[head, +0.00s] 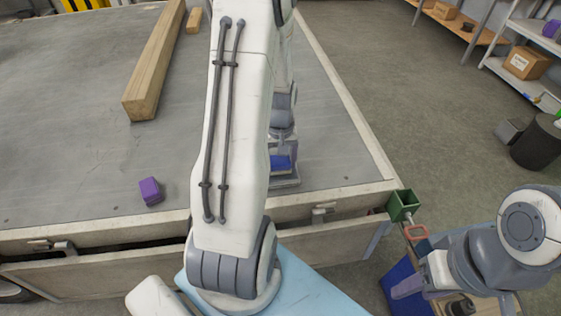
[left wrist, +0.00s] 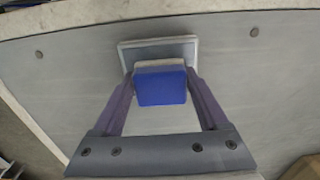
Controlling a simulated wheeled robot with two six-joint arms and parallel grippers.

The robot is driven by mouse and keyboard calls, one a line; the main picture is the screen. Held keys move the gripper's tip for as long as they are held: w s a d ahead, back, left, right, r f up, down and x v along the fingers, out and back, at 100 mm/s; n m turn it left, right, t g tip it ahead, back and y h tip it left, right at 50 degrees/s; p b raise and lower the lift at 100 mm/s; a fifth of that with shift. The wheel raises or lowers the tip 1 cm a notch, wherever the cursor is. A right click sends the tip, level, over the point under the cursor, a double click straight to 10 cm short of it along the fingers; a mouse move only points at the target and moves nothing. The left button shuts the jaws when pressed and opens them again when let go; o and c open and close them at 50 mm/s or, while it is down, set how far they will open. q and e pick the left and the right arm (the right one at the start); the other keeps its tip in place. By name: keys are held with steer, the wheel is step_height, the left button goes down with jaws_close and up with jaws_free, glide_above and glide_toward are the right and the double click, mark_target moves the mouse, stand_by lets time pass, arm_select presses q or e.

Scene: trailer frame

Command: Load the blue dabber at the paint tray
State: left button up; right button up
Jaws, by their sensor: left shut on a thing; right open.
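The blue dabber (left wrist: 160,90) is between the purple-grey fingers of my left gripper (left wrist: 160,86), which is shut on it. A pale strip shows along the dabber's far edge. The dabber also shows in the head view (head: 283,162), partly hidden by my left arm. The shallow paint tray (left wrist: 158,46), grey with a pale rim, lies on the deck just beyond the dabber; its edge shows in the head view (head: 287,182). I cannot tell whether dabber and tray touch. My right gripper (head: 425,290) is open, low at the right, away from the tray.
A purple block (head: 150,190) and a wooden beam (head: 155,70) lie on the grey trailer deck (head: 80,150). A green box (head: 403,204) sits at the deck's near right corner. A blue bin (head: 400,272) is below it. Shelves (head: 525,50) stand far right.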

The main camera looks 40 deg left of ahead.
mark_target(280, 161)
arm_select(q)
steer(key=shift+f, duration=0.4)
steer(key=shift+f, duration=0.1)
stand_by(1.3)
step_height(280, 161, up, 7)
steer(key=p, duration=0.6)
steer(key=shift+p, duration=0.35)
stand_by(0.5)
